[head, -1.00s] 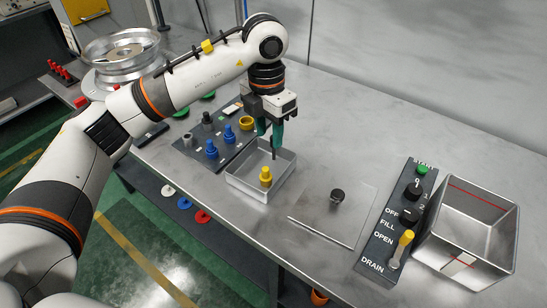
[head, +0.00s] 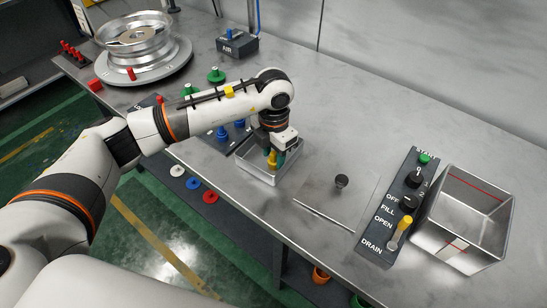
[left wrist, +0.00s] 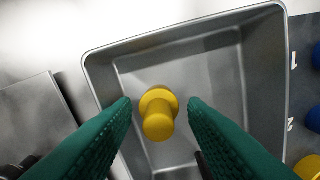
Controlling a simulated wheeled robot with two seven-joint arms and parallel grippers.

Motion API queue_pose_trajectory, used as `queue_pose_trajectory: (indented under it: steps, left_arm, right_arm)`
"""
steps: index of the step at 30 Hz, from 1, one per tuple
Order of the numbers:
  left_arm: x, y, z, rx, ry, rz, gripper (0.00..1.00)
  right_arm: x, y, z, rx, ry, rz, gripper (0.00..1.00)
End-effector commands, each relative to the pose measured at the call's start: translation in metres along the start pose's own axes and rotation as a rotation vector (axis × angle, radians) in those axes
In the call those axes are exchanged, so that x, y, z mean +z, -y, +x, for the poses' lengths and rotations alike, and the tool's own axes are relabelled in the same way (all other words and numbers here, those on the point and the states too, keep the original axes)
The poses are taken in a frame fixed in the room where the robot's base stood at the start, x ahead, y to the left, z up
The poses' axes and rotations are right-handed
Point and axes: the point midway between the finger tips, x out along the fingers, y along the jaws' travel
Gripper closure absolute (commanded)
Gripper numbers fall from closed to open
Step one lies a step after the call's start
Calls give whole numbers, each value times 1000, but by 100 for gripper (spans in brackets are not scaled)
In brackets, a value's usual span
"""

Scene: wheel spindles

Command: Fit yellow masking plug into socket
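The yellow masking plug (left wrist: 158,114) stands in a shallow metal tray (left wrist: 104,72), seen from above in the left wrist view. In the head view the plug (head: 271,161) shows beside the green fingers inside the tray (head: 258,176). My left gripper (left wrist: 159,104) is open, with one finger on each side of the plug and a gap on both sides. The dark numbered panel (left wrist: 294,95) shows at the right edge of the wrist view, with a yellow piece (left wrist: 309,168) at its lower corner. In the head view my arm hides much of that panel. My right gripper is not in view.
Blue plugs (head: 222,132) stand on the panel behind the tray. To the right are a flat plate with a black knob (head: 341,181), a control panel with a yellow lever (head: 400,232), and an open metal box (head: 468,215). A wheel (head: 136,40) stands far left.

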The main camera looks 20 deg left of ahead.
Motion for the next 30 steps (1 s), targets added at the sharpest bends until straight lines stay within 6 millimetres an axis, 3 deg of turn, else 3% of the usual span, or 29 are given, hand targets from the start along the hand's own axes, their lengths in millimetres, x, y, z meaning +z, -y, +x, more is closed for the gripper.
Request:
queue_pose_trajectory:
  steps: [7,13,23,30]
  left_arm:
    - [0,0,2,1,-1,1,62]
    - [0,0,2,1,-1,1,94]
    - [-1,0,-1,0,-2,1,94]
    - [-2,0,-37,-1,-6,2,94]
  right_arm:
    - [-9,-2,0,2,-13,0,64]
    - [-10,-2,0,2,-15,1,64]
    - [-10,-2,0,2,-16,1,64]
    - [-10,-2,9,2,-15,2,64]
